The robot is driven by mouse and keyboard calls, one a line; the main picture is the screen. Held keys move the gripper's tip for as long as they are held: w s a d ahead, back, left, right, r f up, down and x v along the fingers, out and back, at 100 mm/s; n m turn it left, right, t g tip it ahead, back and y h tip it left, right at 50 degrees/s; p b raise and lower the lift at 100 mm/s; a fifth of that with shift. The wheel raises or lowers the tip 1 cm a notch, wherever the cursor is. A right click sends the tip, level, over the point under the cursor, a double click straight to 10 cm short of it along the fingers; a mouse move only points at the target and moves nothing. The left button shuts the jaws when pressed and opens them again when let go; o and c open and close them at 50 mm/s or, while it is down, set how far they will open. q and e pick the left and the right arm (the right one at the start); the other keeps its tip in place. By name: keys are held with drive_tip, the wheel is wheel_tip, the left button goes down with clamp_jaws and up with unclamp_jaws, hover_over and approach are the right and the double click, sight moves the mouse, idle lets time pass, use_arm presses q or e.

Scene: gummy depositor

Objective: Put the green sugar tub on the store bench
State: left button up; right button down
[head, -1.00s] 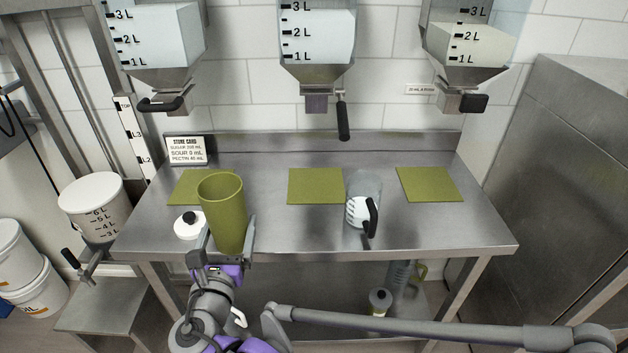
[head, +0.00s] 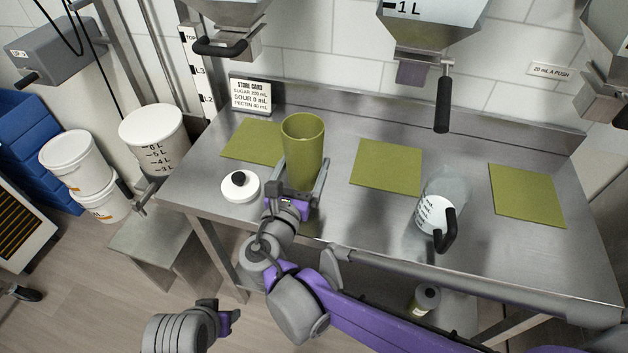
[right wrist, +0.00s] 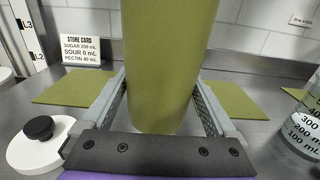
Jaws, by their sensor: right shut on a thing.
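The green sugar tub (head: 303,138) is a tall, plain olive-green cup, upright over the left part of the steel bench (head: 335,215) with the store card. My right gripper (right wrist: 160,95) is shut on the tub, one finger on each side of it. The tub's lower end is at or just above the bench top; I cannot tell whether it touches. It stands between the left green mat (head: 254,141) and the middle green mat (head: 387,166). My left gripper (head: 230,318) is low at the bottom left, off the bench, its fingers unclear.
A white lid with a black knob (head: 240,187) lies left of the tub. A clear measuring jug (head: 440,205) stands to the right. The store card (head: 252,96) is at the back left. Hoppers hang above, one with a black lever (head: 443,104). A right mat (head: 527,195) lies bare.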

drive_tip(key=shift+f+b, duration=0.6)
drive_tip(key=shift+f, duration=2.25)
drive_tip(key=shift+f, duration=0.15)
unclamp_jaws()
drive_tip(key=shift+s+r, duration=0.1)
drive_tip(key=shift+r, duration=0.1)
drive_tip(key=v, duration=1.1)
drive_tip(key=shift+s, duration=0.3)
drive_tip(key=shift+a, duration=0.1)
